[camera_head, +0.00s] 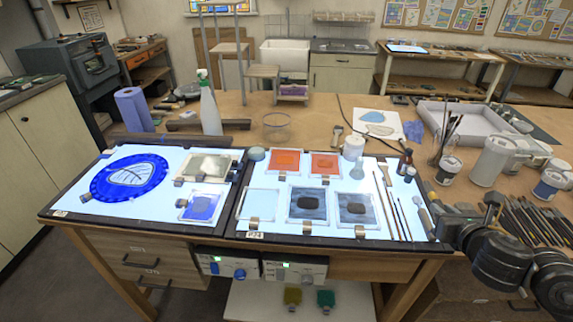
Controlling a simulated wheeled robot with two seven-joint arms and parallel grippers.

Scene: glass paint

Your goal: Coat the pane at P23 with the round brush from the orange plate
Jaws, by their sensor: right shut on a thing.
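My right gripper (455,221) is at the right end of the light tables, reached by my dark arm from the lower right. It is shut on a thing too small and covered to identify. Two orange square plates (286,161) lie at the back of the right light table (345,175); several slim brushes (396,212) lie at its right side. A tag reading P24 (255,236) is on its front edge. My left gripper is not in view.
Bottles (354,147), jars (489,162) and a brush cup (447,147) crowd the right. Many tools (535,215) lie at the far right. A spray bottle (209,108) and glass bowl (277,127) stand behind the tables. Clipped panes (308,205) fill the right table's front.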

